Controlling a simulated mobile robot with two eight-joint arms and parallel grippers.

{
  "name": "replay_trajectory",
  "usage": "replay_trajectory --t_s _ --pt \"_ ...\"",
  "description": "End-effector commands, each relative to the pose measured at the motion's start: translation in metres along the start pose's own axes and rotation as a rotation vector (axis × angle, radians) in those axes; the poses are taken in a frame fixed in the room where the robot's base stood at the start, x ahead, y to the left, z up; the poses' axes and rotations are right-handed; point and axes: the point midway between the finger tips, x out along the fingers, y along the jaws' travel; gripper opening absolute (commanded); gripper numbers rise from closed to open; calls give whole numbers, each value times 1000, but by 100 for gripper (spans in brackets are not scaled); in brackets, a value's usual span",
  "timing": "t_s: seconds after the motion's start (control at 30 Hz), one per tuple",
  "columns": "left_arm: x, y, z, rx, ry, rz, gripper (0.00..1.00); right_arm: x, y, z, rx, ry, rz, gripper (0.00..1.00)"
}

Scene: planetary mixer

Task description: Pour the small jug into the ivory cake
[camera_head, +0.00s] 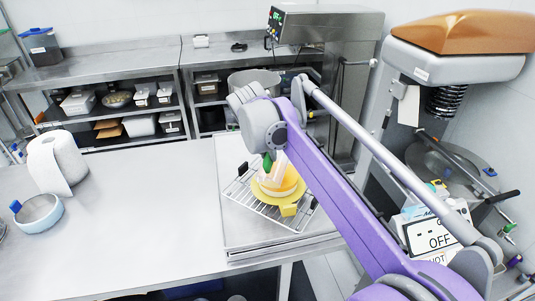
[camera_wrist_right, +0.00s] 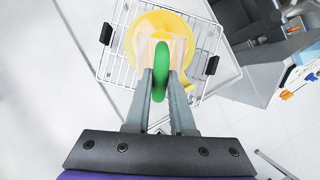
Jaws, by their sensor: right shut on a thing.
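My right gripper (camera_head: 271,170) is at the end of the purple arm, above a wire rack on the steel table. In the right wrist view its two fingers (camera_wrist_right: 162,62) are shut on the green handle (camera_wrist_right: 176,97) of the small jug. The green handle also shows in the head view (camera_head: 267,163). Below is a round, pale yellow cake-like thing (camera_head: 284,190) on a yellow dish (camera_head: 263,195); the yellow also shows in the wrist view (camera_wrist_right: 150,22). My left gripper is not in view.
The wire rack (camera_head: 240,189) rests on a steel slab. A paper roll (camera_head: 57,162) and a light blue bowl (camera_head: 40,213) stand at the left; the table between is clear.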

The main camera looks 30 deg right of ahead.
Motion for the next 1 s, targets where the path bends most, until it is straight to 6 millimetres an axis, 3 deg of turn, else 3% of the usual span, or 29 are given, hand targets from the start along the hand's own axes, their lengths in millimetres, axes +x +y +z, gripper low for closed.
replay_trajectory --t_s 0.47,1.0 --pt "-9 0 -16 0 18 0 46 -4 1 17 2 106 2 0" --pt "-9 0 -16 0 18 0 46 -2 0 18 1 127 0 0"
